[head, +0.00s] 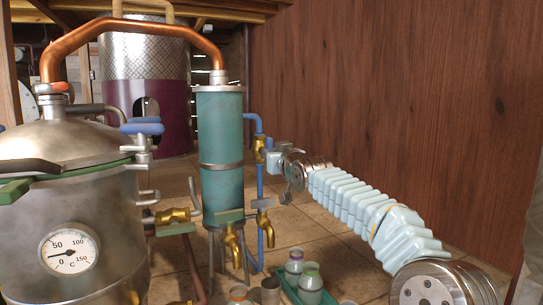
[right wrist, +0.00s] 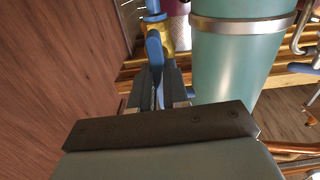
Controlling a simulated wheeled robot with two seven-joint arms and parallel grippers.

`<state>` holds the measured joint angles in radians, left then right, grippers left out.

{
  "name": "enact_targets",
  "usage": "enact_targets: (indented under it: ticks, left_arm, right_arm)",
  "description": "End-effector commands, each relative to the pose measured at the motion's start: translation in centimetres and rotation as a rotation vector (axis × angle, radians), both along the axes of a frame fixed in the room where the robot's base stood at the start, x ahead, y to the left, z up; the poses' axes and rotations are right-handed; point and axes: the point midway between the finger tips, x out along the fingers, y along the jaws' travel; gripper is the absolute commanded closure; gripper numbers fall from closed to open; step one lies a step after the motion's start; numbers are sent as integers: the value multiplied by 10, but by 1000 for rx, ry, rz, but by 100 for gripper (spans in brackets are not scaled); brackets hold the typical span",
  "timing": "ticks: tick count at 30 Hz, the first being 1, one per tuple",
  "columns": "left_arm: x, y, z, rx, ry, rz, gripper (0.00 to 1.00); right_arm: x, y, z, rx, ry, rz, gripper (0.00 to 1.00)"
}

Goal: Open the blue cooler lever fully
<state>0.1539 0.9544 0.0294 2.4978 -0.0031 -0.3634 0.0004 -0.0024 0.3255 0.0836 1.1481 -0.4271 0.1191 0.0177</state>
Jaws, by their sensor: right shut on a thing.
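The teal cooler (head: 221,135) stands upright in the middle of the head view; its side fills the right of the right wrist view (right wrist: 236,60). A blue pipe runs down its right side through a brass valve (head: 258,150). The valve's blue lever (right wrist: 155,52) shows in the right wrist view, reaching from the brass body (right wrist: 160,35) into my right gripper. My right gripper (head: 273,157) is beside the valve, shut on the lever; its fingers (right wrist: 158,92) hide the lever's end. In the head view the lever is mostly hidden. My left gripper is not in view.
A steel still pot (head: 95,200) with a dial stands at the left, joined by a copper pipe (head: 150,22) to the cooler's top. Brass taps (head: 232,240) and a green tray (head: 292,292) of jars are below. A wooden wall (head: 400,90) rises behind my right arm.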

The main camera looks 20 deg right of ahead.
Motion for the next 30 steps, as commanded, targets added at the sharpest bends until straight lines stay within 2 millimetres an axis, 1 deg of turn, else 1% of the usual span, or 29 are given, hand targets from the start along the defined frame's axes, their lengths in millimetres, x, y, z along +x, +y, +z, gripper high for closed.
enact_targets:
  ticks: [1,14,15,18,19,27,30]
  left_arm:
    - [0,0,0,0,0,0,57]
    - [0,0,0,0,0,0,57]
    - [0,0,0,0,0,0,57]
    - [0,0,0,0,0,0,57]
    - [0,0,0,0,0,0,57]
    - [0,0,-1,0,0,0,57]
    - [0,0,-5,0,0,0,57]
  right_arm:
    - [0,0,-2,-9,5,0,100]
    - [0,0,-2,-16,4,0,100]
    - [1,0,-2,-16,4,0,79]
    - [0,0,-2,-15,3,0,63]
    - [0,0,-2,-15,2,0,60]
    - [0,0,-1,-14,1,0,60]
    - [-7,0,-2,-14,0,0,60]
